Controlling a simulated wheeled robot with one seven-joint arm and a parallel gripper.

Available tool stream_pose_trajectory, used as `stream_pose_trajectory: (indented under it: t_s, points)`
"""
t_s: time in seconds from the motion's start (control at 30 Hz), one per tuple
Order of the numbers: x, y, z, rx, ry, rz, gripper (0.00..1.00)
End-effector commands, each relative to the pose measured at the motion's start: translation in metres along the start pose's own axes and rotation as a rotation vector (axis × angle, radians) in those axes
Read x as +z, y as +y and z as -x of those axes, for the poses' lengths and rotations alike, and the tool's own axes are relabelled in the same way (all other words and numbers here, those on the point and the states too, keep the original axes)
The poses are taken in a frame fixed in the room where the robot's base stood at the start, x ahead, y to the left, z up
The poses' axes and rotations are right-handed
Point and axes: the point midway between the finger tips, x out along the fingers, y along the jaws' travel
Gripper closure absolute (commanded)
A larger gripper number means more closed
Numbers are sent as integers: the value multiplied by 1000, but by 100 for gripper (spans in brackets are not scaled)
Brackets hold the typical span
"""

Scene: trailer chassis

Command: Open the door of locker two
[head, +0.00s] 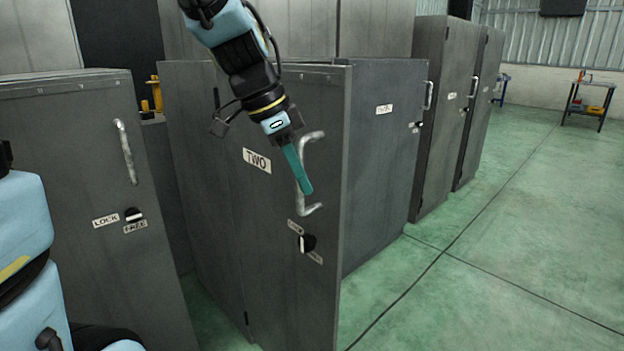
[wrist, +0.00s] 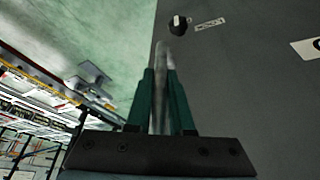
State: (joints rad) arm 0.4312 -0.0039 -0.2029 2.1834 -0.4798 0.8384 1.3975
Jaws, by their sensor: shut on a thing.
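The door of locker two (head: 270,215) is a dark grey panel with a white TWO label (head: 257,160) in the head view. Its pale curved handle (head: 309,207) is near the right edge, and it also shows in the wrist view (wrist: 161,80). My gripper (head: 300,170) has green fingers shut on this handle; in the wrist view (wrist: 160,95) the bar runs between them. Below the handle is a round lock knob (head: 307,243), which also shows in the wrist view (wrist: 178,24). I cannot tell whether the door stands slightly ajar.
Locker one (head: 80,200) stands at the left with its own handle and lock knob. Locker three (head: 385,160) and further lockers (head: 450,110) stand behind to the right. The green floor (head: 500,240) at the right is clear. A small tool table (head: 588,105) stands far off.

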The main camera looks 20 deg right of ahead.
Motion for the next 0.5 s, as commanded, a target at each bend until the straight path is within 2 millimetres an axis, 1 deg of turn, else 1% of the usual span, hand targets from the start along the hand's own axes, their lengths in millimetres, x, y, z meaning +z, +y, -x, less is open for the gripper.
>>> stream_pose_trajectory:
  t_s: [0.13,0.5]
  points:
    - [4,2,2,2,0,2,100]
    - [5,2,2,2,0,2,100]
